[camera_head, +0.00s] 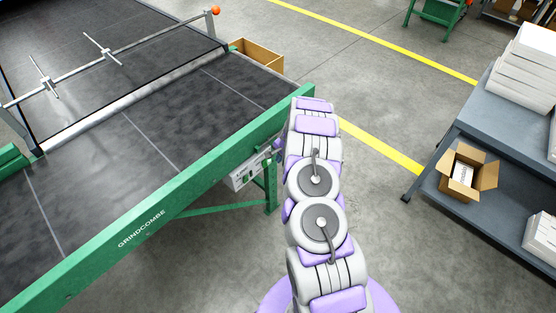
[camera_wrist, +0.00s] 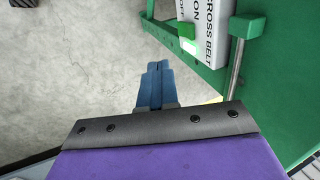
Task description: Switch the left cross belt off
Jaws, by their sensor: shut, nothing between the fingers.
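A pale control box (camera_head: 246,177) hangs under the green side rail of the belt table in the head view. In the wrist view its white plate (camera_wrist: 207,32) reads "CROSS BELT", "ON" and "OFF", partly cut off by the top edge. A bright green glow (camera_wrist: 190,46) shows at the plate's near left edge, beside a small green piece. I cannot tell the switch's position. My gripper (camera_wrist: 158,66) has its blue fingers together and empty, just left of and below the plate, apart from it in the picture. In the head view my arm hides most of the gripper.
The green rail (camera_head: 140,226) marked "GRINDCOMBE" edges the dark belts. A green table leg (camera_head: 271,188) stands beside the box. A green bracket and metal rod (camera_wrist: 236,68) flank the plate. A grey shelf cart (camera_head: 450,150) stands right. Floor between is clear.

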